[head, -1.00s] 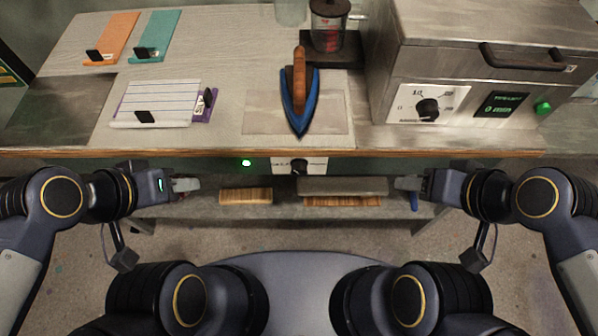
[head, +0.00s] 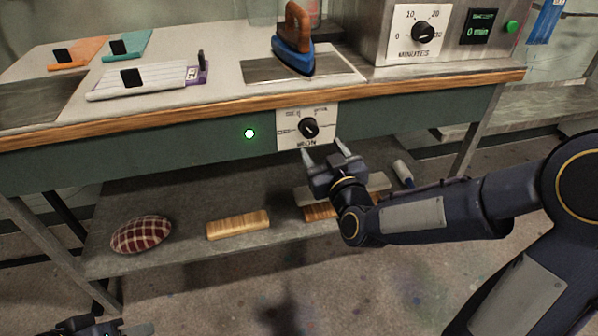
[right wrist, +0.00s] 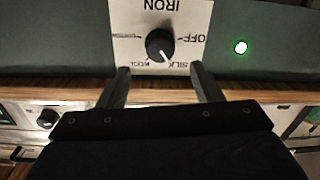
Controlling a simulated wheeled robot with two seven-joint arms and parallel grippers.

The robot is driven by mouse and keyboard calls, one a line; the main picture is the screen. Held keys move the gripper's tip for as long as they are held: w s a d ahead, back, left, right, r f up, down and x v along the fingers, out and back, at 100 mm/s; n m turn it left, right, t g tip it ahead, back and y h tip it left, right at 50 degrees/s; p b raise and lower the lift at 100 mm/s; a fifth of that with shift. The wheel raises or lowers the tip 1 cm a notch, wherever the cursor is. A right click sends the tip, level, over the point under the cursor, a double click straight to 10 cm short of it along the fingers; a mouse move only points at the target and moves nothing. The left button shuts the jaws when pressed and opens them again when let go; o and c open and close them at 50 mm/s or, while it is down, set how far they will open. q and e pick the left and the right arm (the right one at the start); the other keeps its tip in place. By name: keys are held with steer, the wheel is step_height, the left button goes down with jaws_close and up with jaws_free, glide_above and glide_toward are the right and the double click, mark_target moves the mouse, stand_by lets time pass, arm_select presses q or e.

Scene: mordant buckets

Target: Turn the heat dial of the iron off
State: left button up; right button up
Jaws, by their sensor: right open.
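The iron's heat dial (head: 309,128) is a black knob on a white plate (head: 290,116) marked IRON, set in the table's green front. In the right wrist view the dial (right wrist: 160,45) appears upside down; its white mark points down and right, towards SILK, with OFF to the right. The blue iron (head: 293,55) with a brown handle stands on the table above. My right gripper (head: 329,150) is open and empty just below the dial, its fingers (right wrist: 164,84) apart and not around it. My left gripper (head: 122,329) is partly cut off at the bottom left.
A green lamp (head: 249,133) glows left of the plate. The wooden table edge (head: 190,122) runs above the dial. The lower shelf (head: 190,195) holds a checked cushion (head: 141,234) and wooden blocks (head: 238,225). A metal box with a minutes dial (head: 423,32) stands at the right.

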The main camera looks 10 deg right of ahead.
mark_target(311, 132)
steer(key=w, duration=0.7)
steer(key=shift+w+a+f+b, duration=0.1)
steer(key=shift+w+a+b, duration=0.2)
steer(key=shift+w+a, duration=0.1)
steer(key=c, duration=1)
